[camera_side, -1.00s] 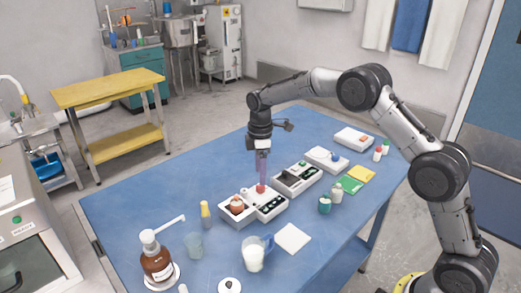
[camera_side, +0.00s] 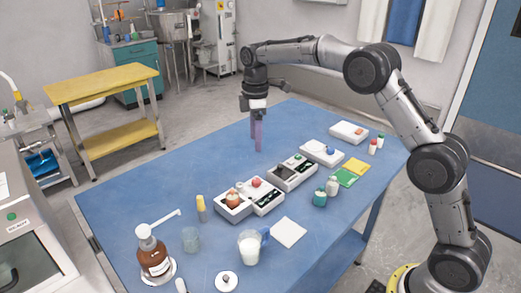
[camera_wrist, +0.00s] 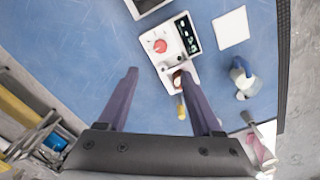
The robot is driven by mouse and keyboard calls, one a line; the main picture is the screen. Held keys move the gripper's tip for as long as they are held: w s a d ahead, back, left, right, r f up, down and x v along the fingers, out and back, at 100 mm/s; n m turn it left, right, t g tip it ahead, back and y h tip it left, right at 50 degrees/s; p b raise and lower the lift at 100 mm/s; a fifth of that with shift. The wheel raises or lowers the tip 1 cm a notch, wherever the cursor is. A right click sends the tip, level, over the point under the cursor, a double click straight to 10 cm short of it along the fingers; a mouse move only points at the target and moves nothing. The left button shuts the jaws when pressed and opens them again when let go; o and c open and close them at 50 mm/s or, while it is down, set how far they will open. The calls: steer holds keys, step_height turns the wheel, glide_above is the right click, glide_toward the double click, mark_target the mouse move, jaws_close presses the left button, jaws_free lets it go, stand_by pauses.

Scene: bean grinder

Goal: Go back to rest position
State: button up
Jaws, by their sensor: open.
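My gripper (camera_side: 256,136) is raised above the blue table (camera_side: 150,190), behind the bean grinder as seen from the side camera. Its two purple fingers are apart with nothing between them; the wrist view also shows the open fingers (camera_wrist: 165,95). The white grinder unit (camera_side: 245,209) stands on the table below, with a brown item (camera_side: 233,197) at its left end, a red knob (camera_side: 256,182) and a dark panel on its front. In the wrist view the red knob (camera_wrist: 160,46) lies ahead of the fingers. My gripper touches nothing.
More white devices (camera_side: 291,174) stand in a row to the right. A brown pump bottle (camera_side: 152,252), a glass beaker (camera_side: 190,240), a milk jug (camera_side: 250,247) and a white pad (camera_side: 289,232) lie nearer the front. The table's back left is clear.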

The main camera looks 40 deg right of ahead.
steer(key=s+a+r+t, duration=0.1)
steer(key=s+r, duration=0.4)
steer(key=r, duration=0.3)
steer(key=s+r+t, duration=0.2)
steer(key=s+r, duration=0.3)
steer(key=r, duration=0.2)
steer(key=s+r+m+t, duration=0.2)
steer(key=s+m, duration=0.1)
steer(key=s, duration=1.2)
steer(key=s+a+f+m, duration=0.1)
steer(key=s+f+m, duration=0.7)
steer(key=s+f, duration=0.3)
steer(key=shift+s+f, duration=0.2)
steer(key=shift+s, duration=0.4)
